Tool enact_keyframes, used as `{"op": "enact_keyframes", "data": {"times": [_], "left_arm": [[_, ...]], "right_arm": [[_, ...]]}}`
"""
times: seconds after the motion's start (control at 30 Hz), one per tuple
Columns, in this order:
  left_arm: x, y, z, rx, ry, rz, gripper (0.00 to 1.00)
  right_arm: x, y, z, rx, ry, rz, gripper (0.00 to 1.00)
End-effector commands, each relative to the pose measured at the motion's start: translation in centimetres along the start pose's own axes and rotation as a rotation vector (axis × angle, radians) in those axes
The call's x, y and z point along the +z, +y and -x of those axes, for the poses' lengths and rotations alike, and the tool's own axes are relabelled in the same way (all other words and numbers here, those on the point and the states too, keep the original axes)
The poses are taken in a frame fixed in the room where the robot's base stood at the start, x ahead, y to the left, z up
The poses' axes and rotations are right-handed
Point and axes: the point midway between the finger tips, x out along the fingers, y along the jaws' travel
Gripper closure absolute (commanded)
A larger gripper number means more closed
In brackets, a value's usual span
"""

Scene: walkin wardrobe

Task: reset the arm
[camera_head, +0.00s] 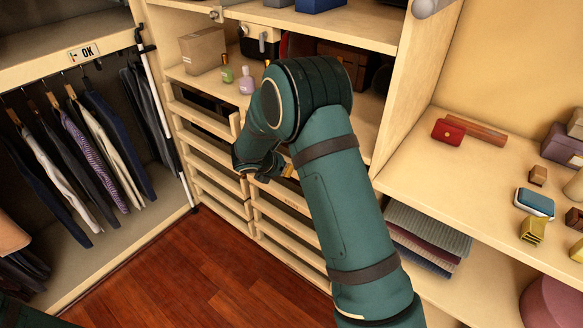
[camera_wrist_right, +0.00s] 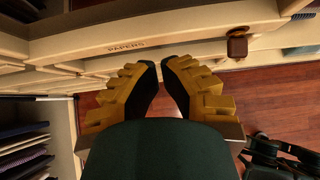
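My right arm, dark green with grey bands, reaches in from the bottom right of the head view and bends in front of the drawer unit (camera_head: 207,160). My right gripper (camera_head: 287,171) is mostly hidden behind the forearm there, with only a bit of yellow showing. The fingertips point towards a drawer front labelled PAPERS (camera_wrist_right: 127,45). I cannot tell the exact distance to it. My left gripper does not show.
Clothes (camera_head: 95,150) hang at the left. Small bottles (camera_head: 246,80) and a box (camera_head: 203,50) stand on the shelf above the drawers. A right-hand counter (camera_head: 480,180) carries a red purse (camera_head: 447,131) and small boxes. The wooden floor (camera_head: 190,280) is clear at the lower left.

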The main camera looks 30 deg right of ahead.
Motion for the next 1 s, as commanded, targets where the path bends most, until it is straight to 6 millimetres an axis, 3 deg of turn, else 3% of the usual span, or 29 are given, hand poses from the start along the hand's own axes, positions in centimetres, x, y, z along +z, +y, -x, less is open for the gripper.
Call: {"op": "enact_keyframes", "data": {"times": [0.1, 0.37, 0.47, 0.57, 0.73, 0.9, 1.0], "left_arm": [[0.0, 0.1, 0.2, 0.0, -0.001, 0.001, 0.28], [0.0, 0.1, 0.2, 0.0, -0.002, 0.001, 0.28], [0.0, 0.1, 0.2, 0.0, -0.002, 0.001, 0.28], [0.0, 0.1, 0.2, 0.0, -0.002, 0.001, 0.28], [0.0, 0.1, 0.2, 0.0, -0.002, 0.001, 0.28], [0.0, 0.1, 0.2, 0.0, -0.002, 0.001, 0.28], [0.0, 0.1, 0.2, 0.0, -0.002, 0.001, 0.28]], "right_arm": [[0.0, 0.0, 1.1, 0.001, 0.0, 0.001, 1.0], [-0.2, -0.1, 1.4, -0.001, 0.005, -0.001, 1.0], [-1.8, -0.7, 1.2, -0.009, 0.055, -0.029, 1.0], [-5.8, -2.0, 0.8, -0.034, 0.182, -0.113, 1.0], [-16.3, -5.9, 1.9, -0.152, 0.518, -0.411, 1.0], [-26.3, -9.9, 6.0, -0.398, 0.831, -0.872, 1.0], [-30.1, -11.8, 8.7, -0.576, 0.934, -1.18, 1.0]]}}
